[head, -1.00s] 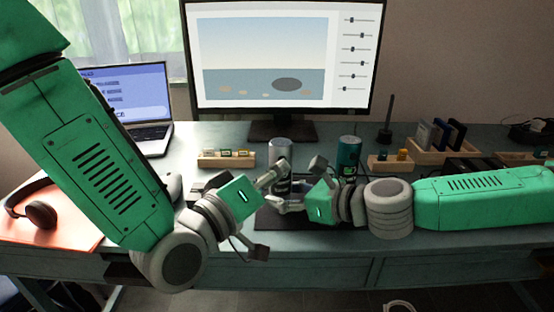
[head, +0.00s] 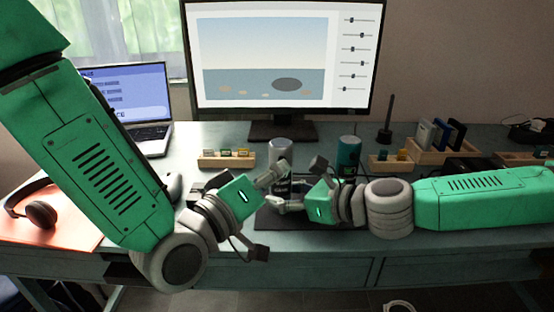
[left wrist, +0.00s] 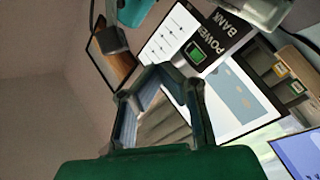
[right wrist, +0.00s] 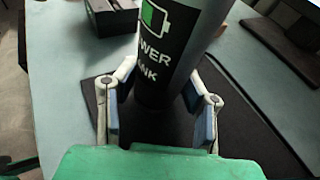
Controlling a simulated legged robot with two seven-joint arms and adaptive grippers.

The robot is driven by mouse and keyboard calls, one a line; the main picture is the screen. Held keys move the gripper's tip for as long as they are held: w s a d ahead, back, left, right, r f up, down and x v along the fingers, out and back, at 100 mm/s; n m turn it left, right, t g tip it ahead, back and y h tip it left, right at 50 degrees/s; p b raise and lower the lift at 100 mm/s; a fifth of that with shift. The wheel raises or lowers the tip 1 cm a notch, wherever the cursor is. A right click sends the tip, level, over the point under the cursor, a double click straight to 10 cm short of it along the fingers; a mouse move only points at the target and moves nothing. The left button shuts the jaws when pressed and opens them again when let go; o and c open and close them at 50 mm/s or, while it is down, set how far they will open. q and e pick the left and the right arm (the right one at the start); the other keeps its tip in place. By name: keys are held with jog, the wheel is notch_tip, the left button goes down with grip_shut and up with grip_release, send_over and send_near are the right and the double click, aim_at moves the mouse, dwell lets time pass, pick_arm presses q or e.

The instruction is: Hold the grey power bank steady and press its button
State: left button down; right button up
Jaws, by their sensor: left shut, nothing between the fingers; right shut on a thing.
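The grey power bank (head: 280,152) is an upright cylinder on the dark mat in the middle of the desk. Its black label with a green battery sign shows in the left wrist view (left wrist: 209,40) and the right wrist view (right wrist: 172,48). My right gripper (head: 283,203) is shut around the lower part of the power bank, one finger on each side in the right wrist view (right wrist: 160,92). My left gripper (head: 279,173) is shut and empty, close to the power bank, above the right gripper. Its closed fingers (left wrist: 160,72) show in the left wrist view. The button cannot be made out.
A teal can (head: 348,152) stands right of the power bank. A monitor (head: 282,104) rises behind. Wooden holders (head: 227,162) with small items stand left and right. A laptop (head: 150,132) and headphones (head: 40,212) are at the left.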

pick_arm(q)
jog(key=shift+w, duration=0.1)
jog(key=shift+w+a+r, duration=0.1)
jog(key=shift+w, duration=0.2)
jog(key=shift+w, duration=0.45)
dwell(0.7)
dwell(0.4)
jog(key=shift+s, duration=0.9)
jog(key=shift+s+d, duration=0.2)
jog(key=shift+s, duration=1.05)
jog(key=shift+s+d, duration=0.15)
jog(key=shift+s, duration=1.1)
pick_arm(e)
jog(key=o, duration=0.9)
